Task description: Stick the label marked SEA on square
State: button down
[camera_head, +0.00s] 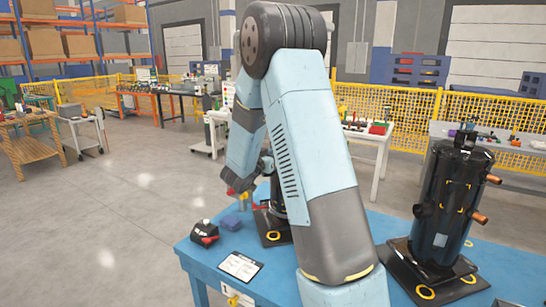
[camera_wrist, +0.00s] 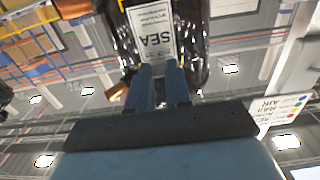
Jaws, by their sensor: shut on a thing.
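My gripper (camera_wrist: 161,70) is shut on the white label (camera_wrist: 152,36), which carries the word SEA and appears upside down in the wrist view. A black, shiny compressor (camera_wrist: 123,45) with a copper pipe stub (camera_wrist: 116,92) is right behind the label. I cannot tell whether the label touches it.
Copper pipe stubs (camera_head: 480,217) stick out from the right compressor. Open floor lies to the left.

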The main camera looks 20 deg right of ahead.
jog(key=shift+w+d, duration=0.2)
jog(key=shift+d, duration=0.1)
dwell(0.4)
jog(key=c, duration=1)
grip_release()
jog(key=shift+a, duration=0.15)
